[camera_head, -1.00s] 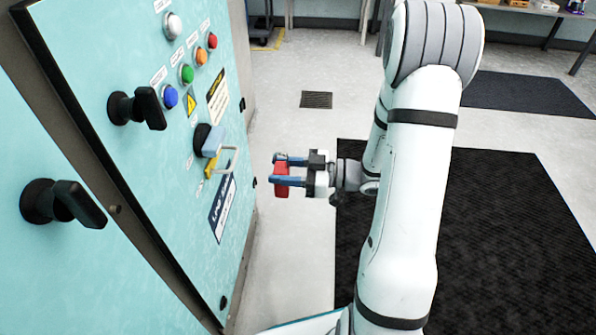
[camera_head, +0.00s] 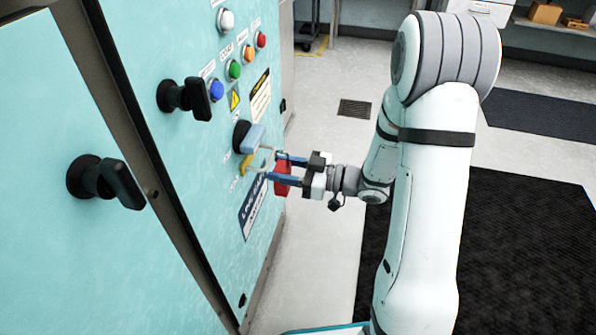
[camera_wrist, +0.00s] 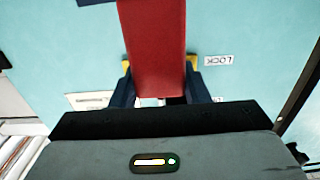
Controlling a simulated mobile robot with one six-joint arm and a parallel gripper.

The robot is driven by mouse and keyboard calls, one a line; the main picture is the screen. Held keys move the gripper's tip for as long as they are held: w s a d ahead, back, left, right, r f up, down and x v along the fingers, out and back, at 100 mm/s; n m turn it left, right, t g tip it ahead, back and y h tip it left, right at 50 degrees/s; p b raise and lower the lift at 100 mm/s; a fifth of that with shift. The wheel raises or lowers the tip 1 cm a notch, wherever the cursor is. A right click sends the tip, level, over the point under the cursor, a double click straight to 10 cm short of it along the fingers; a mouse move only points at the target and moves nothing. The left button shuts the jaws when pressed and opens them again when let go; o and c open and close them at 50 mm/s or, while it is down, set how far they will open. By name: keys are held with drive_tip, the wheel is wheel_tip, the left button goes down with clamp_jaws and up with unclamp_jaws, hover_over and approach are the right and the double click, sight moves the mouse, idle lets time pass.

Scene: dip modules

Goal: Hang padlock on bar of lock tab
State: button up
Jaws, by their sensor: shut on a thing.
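A red padlock (camera_head: 282,177) is held between the blue fingers of my gripper (camera_head: 276,168), in front of the teal cabinet. In the wrist view the padlock's red body (camera_wrist: 156,50) fills the space between the fingers, and its shackle cannot be made out. The lock tab (camera_head: 250,138) is a blue-grey handle on a dark base, with a yellow part (camera_head: 246,164) below it and a pale bar (camera_head: 262,150) standing out from it. The padlock is close beside the bar in the head view. I cannot tell whether they touch.
The teal cabinet (camera_head: 180,230) carries two black handles (camera_head: 186,98) and several coloured buttons (camera_head: 234,69). A dark blue label (camera_head: 253,208) is below the lock tab. Grey floor (camera_head: 330,240) is open to the right, with black mats (camera_head: 500,250).

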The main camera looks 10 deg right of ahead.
drive_tip(key=shift+x, duration=1.4)
drive_tip(key=shift+f+b, duration=0.65)
drive_tip(key=shift+f, duration=0.1)
drive_tip(key=o, duration=1.1)
